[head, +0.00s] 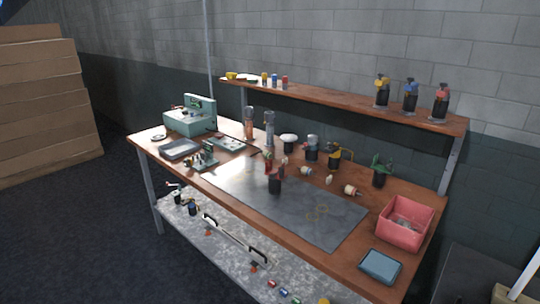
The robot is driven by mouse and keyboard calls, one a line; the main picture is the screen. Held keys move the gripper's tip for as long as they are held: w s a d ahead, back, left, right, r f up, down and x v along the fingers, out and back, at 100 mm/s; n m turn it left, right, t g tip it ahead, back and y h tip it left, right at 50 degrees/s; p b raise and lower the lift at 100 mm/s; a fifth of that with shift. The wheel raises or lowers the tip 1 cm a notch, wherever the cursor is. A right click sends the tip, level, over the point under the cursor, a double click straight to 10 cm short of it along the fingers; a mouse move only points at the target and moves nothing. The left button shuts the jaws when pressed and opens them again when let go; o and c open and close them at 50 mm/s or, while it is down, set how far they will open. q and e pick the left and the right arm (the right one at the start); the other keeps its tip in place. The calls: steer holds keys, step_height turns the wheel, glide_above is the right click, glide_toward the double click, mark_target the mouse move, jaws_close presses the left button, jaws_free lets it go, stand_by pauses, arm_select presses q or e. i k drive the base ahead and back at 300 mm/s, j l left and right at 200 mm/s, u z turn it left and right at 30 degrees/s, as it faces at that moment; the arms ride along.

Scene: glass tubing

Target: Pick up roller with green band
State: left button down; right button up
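Neither of my grippers is in view. Several small coloured cylinders lie on the grey lower shelf (225,262) near the bottom of the head view. One of them looks greenish (296,300), near the picture's bottom edge. It may be the roller with the green band, but it is too small to be sure. A blue and red piece (271,283) lies to its left. On the wooden bench top, two pale rollers with coloured bands lie on their sides, one behind the grey metal plate (325,212) and one further right (352,190); neither clearly shows green.
A red bin (405,220) and a blue tray (380,266) stand at the bench's right end. Torches and holders crowd the middle. A green machine (190,119) stands at the left. The raised shelf (340,98) holds small bottles and torches.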

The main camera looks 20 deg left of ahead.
mark_target(268, 154)
steer(key=i+j, duration=0.15)
steer(key=j, duration=0.25)
steer(key=i+j, duration=0.15)
steer(key=j, duration=0.2)
steer(key=i+j+z, duration=0.1)
steer(key=j, duration=0.3)
steer(key=i+j, duration=0.2)
steer(key=j, duration=0.2)
steer(key=i+j, duration=0.15)
steer(key=j, duration=0.25)
steer(key=i+j+z, duration=0.1)
steer(key=j, duration=0.3)
steer(key=i+j, duration=0.2)
steer(key=j, duration=0.2)
